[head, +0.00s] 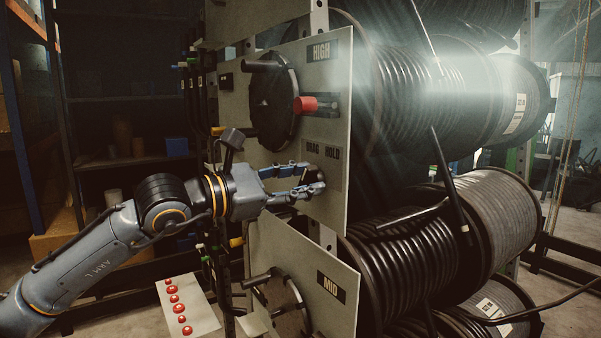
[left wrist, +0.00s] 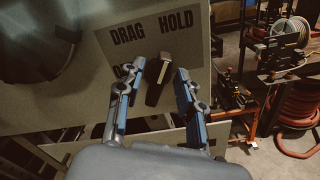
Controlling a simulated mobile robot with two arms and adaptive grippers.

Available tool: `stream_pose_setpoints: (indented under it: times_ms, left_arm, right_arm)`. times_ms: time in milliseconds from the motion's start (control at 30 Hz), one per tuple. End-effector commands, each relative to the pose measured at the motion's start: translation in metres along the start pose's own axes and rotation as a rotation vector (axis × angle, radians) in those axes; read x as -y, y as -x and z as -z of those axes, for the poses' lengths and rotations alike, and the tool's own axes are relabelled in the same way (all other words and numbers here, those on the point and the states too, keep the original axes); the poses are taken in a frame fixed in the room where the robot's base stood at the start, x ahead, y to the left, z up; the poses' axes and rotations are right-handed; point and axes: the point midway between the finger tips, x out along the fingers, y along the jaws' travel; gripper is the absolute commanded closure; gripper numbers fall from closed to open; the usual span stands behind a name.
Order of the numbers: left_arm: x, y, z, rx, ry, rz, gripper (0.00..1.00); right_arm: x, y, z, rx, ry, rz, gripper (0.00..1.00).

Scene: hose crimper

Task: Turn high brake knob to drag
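The high brake knob (left wrist: 160,80) is a small black lever below the DRAG and HOLD lettering (left wrist: 152,30) in the left wrist view. Its upper end tilts slightly right, towards HOLD. My left gripper (left wrist: 160,68) is open, with one blue-padded finger on each side of the knob and visible gaps to both. In the head view my left gripper (head: 320,182) is at the HIGH panel (head: 335,205), below the DRAG HOLD label (head: 323,152); its fingers largely hide the knob there. My right gripper is not in view.
A black handwheel (head: 272,103) and a red knob (head: 306,105) sit above my gripper. The MID panel (head: 325,265) is below. Large hose reels (head: 450,90) stand right of the panels. A plate with several red buttons (head: 178,306) is at lower left.

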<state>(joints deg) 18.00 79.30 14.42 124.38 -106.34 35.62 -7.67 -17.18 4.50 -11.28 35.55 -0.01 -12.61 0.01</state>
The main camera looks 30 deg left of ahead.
Motion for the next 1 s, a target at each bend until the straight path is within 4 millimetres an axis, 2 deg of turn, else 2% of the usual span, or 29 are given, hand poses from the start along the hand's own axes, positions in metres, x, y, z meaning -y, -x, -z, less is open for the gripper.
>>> stream_pose_setpoints:
  times_ms: [200, 367, 400, 733, 1000]
  left_arm:
    - [0.0, 0.0, 0.0, 0.0, 0.0, 0.0, 0.65]
    - [0.0, 0.0, 0.0, 0.0, 0.001, 0.0, 0.98]
    - [0.0, 0.0, 0.0, 0.0, 0.001, 0.0, 1.0]
    - [0.0, 0.0, 0.001, 0.001, 0.052, -0.001, 1.0]
    - [-0.001, 0.001, 0.0, 0.005, 0.229, -0.002, 1.0]
  right_arm:
    - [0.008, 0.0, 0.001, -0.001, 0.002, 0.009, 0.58]
    - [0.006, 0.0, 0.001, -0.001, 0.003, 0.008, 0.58]
    - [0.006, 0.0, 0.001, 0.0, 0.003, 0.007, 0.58]
    - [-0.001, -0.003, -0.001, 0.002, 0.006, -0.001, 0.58]
    - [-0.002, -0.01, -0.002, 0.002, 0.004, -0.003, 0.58]
